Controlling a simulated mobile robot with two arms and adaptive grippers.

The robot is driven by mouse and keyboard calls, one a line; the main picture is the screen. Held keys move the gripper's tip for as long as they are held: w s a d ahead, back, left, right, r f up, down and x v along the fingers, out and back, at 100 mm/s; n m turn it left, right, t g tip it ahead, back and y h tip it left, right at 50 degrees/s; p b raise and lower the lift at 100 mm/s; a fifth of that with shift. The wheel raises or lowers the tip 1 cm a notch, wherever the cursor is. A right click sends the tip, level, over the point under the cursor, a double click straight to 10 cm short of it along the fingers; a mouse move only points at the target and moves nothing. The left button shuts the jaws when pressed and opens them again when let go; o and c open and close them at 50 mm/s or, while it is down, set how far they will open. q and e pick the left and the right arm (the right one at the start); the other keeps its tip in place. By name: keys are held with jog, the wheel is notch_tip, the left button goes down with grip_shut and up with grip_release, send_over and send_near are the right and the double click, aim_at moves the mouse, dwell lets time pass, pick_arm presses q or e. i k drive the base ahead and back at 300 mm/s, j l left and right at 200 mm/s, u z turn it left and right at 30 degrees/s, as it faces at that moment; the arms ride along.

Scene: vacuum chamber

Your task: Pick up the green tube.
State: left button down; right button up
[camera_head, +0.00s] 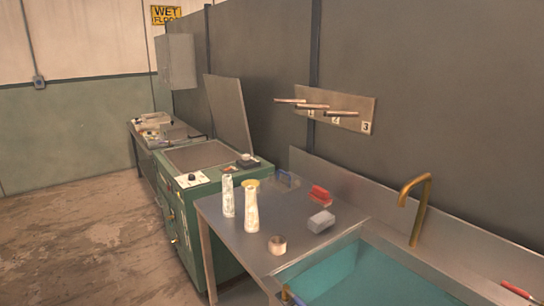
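I cannot make out a clearly green tube. A slim pale bottle (228,196) stands upright on the left side of the metal table (318,246); its colour is too small to tell well. A taller pale bottle with a yellow top (251,206) stands upright just right of it. Neither of my grippers shows in the head view.
The table also holds a small round tan roll (277,245), a grey block (321,221) and a red brush-like item (320,193). A teal sink (385,280) with a brass tap (415,205) lies right. A green machine (195,220) adjoins left.

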aim_at(229, 206)
jog(key=i+j+z, duration=0.1)
jog(key=i+j, duration=0.25)
jog(key=j, duration=0.3)
jog(key=i+j+z, duration=0.15)
jog(key=j, duration=0.15)
jog(key=i+j, duration=0.15)
jog(key=j, duration=0.2)
jog(key=z, duration=0.05)
